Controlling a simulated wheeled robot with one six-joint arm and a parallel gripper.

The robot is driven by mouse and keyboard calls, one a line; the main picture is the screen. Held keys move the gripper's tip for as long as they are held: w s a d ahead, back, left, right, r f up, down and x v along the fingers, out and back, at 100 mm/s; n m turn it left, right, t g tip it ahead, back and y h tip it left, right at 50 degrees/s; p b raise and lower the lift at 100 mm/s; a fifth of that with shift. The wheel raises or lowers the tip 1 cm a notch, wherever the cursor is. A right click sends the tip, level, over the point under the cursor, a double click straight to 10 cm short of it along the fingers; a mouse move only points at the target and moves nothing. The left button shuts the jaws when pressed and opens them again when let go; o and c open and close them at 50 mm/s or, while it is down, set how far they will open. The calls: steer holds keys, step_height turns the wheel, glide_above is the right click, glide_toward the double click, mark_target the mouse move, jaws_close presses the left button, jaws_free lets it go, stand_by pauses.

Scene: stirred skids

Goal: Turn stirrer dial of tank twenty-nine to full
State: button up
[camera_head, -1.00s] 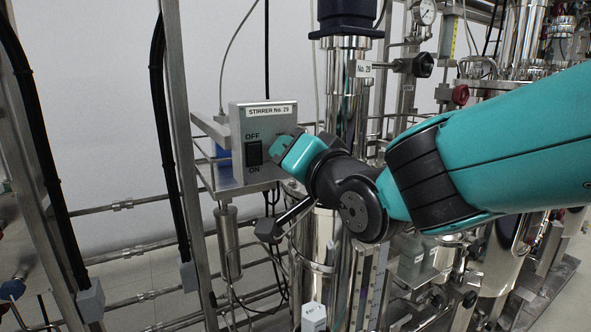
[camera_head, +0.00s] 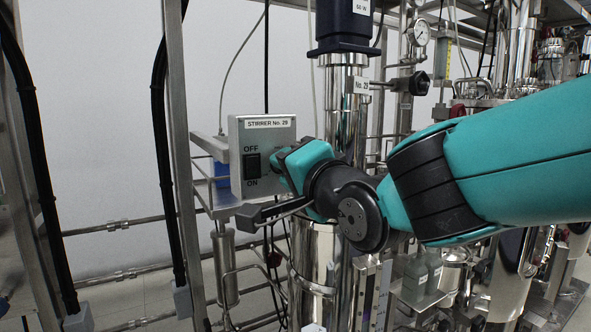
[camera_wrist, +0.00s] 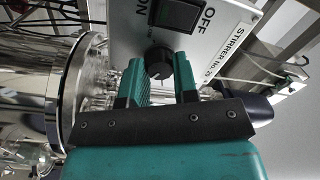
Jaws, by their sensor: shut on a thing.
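The stirrer box (camera_head: 284,134), a grey case labelled "STIRRER No. 29", stands left of the steel column in the head view. It has a black rocker switch (camera_head: 252,165) between OFF and ON. In the wrist view, the box face (camera_wrist: 125,22) is tilted and the black dial (camera_wrist: 158,61) sits between my fingertips. My gripper (camera_wrist: 160,72) is shut on the dial. In the head view, my gripper (camera_head: 284,166) reaches the box's right side and hides the dial and its scale. I cannot read the dial's setting.
A frame post with a black hose (camera_head: 162,140) stands left of the box. Thin pipes and a steel cylinder (camera_head: 226,265) lie below. Open wall shows at left.

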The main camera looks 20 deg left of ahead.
steer(key=shift+f, duration=0.1)
steer(key=o, duration=0.6)
steer(key=shift+o, duration=0.2)
steer(key=v, duration=1.7)
steer(key=shift+s+b, duration=0.2)
steer(key=shift+b, duration=0.25)
steer(key=shift+d, duration=0.1)
